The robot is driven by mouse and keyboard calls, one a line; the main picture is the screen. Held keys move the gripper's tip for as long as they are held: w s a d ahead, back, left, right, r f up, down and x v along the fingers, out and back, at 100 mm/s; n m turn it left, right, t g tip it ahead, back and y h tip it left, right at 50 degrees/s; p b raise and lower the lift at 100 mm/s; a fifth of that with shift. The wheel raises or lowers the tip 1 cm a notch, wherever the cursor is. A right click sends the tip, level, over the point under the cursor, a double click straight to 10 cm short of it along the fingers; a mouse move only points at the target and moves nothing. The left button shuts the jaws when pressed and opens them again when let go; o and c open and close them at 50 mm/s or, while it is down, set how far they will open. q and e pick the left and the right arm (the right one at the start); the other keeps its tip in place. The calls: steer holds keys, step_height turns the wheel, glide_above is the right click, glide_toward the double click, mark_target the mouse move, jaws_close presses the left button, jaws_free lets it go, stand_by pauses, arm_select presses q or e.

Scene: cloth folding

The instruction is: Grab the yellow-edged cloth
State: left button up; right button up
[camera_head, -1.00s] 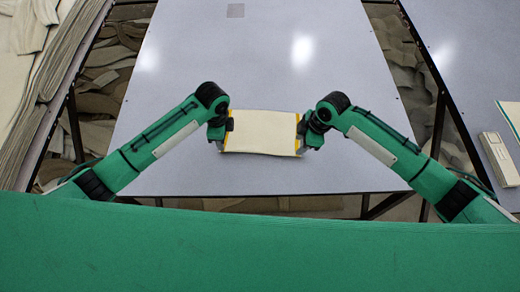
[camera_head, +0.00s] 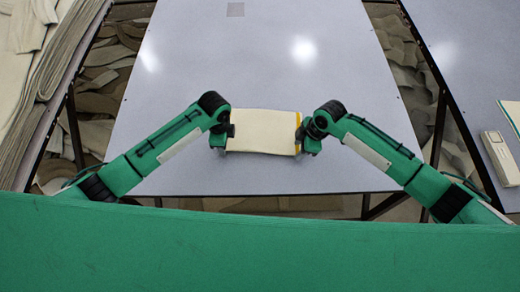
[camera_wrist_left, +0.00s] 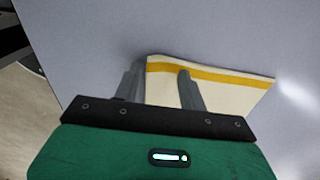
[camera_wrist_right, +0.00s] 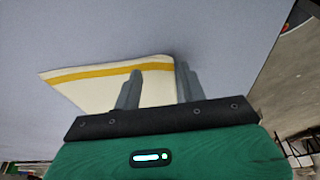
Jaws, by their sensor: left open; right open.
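The cream cloth with yellow edges (camera_head: 262,132) lies near the front of the grey table. Its yellow band shows on the right side in the head view; the left end is partly covered by my left gripper. My left gripper (camera_head: 224,140) is open at the cloth's left end. In the left wrist view, its fingers (camera_wrist_left: 160,88) stand either side of a cloth edge, one in front of the cloth (camera_wrist_left: 225,90). My right gripper (camera_head: 303,142) is open at the right end. In the right wrist view, its fingers (camera_wrist_right: 158,86) likewise straddle an edge of the cloth (camera_wrist_right: 90,88).
Piled cloth (camera_head: 35,70) lies at the left. A white box (camera_head: 499,157) sits on a surface at the right.

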arm_select(q)
steer(key=shift+f, duration=0.35)
arm_select(e)
steer(key=shift+f, duration=0.35)
arm_select(q)
steer(key=shift+s, duration=0.1)
jaws_close()
arm_select(e)
steer(key=shift+s, duration=0.1)
jaws_close()
arm_select(q)
steer(key=shift+r, duration=0.1)
arm_select(e)
steer(key=shift+r, duration=0.1)
